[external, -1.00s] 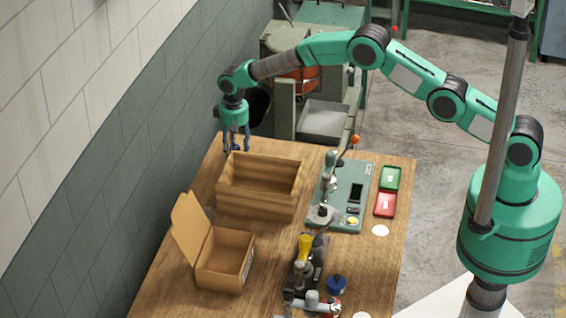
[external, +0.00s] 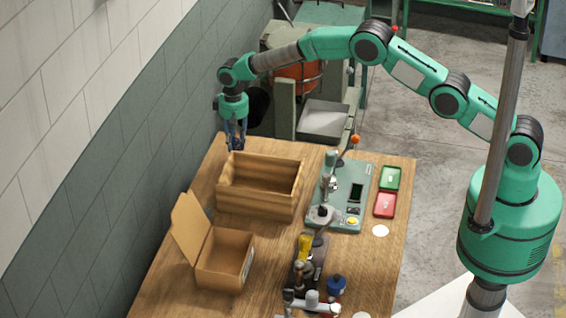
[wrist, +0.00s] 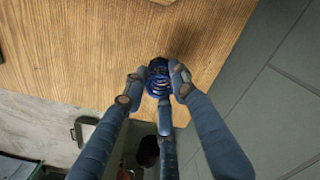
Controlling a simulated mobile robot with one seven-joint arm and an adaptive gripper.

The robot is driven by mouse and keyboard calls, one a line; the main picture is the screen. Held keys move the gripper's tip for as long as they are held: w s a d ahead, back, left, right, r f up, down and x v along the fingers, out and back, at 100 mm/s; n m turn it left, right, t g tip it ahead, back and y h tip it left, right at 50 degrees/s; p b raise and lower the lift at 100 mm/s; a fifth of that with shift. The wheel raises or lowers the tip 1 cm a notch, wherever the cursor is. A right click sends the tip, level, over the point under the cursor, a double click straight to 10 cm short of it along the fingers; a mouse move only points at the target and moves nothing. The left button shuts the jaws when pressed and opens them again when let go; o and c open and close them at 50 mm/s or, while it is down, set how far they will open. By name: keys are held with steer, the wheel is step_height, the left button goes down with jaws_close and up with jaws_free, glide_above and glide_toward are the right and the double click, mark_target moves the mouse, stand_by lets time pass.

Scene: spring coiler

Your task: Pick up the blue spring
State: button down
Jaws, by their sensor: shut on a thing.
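The blue spring (wrist: 158,84) shows in the wrist view as dark blue coils between the fingertips of my gripper (wrist: 157,88). The gripper's fingers are closed around its sides, and the spring is partly hidden by them. Wood tabletop lies behind the spring, near the table edge. In the external view my gripper (external: 236,145) points down at the far left end of the table, just behind the wooden crate. The spring cannot be made out clearly there.
The wooden crate (external: 255,208) stands right in front of my gripper. An open cardboard box (external: 222,273) stands nearer. A green press plate (external: 345,218), red tray (external: 385,205) and green tray (external: 390,178) are to the right. The wall (external: 130,170) is close on the left.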

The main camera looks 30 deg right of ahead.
steer(key=shift+s+d+r, duration=0.1)
steer(key=shift+s+r, duration=0.05)
steer(key=shift+r, duration=0.25)
steer(key=s+d+r, duration=0.1)
steer(key=s+d, duration=0.7)
steer(key=s, duration=0.5)
steer(key=shift+d+r, duration=0.15)
steer(key=shift+d, duration=0.25)
steer(key=shift+r, duration=0.1)
